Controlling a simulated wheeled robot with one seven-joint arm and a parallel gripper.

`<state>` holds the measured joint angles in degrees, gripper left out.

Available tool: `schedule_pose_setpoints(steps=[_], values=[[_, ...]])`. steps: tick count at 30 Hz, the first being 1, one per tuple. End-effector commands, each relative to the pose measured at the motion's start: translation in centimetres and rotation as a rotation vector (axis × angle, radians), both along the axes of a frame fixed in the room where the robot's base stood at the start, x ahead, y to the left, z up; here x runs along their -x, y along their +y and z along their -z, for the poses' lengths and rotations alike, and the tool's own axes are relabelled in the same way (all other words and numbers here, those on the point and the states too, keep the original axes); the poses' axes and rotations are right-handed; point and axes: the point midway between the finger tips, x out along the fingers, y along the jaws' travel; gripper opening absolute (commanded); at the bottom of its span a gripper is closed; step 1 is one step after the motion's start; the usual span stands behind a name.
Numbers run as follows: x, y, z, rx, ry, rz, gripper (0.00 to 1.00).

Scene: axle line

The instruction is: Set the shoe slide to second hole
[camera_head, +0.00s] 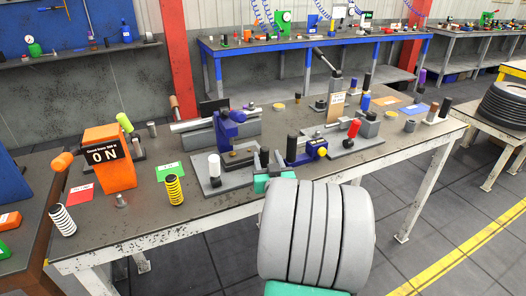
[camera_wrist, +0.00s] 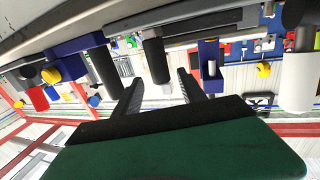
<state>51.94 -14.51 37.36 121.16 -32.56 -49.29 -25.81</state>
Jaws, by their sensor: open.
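My gripper (camera_head: 267,160) is open over the fixture's front right. My arm hides the bench front there.
A grey fixture with a red knob (camera_head: 354,128) and several cylinders are at right. Tires (camera_head: 503,103) lie on a far-right table.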

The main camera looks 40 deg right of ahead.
Motion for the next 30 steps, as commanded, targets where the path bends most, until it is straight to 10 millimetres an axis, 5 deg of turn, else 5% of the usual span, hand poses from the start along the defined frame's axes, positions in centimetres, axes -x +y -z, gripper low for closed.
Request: schedule_pose_setpoints(steps=[6, 15, 30], values=[[-2.9, -1.7, -0.1, -0.001, 0.000, -0.003, 0.48], [-3.4, -2.1, 0.0, 0.000, 0.000, 0.000, 0.48], [-3.3, -2.0, 0.0, -0.001, 0.001, 0.000, 0.08]])
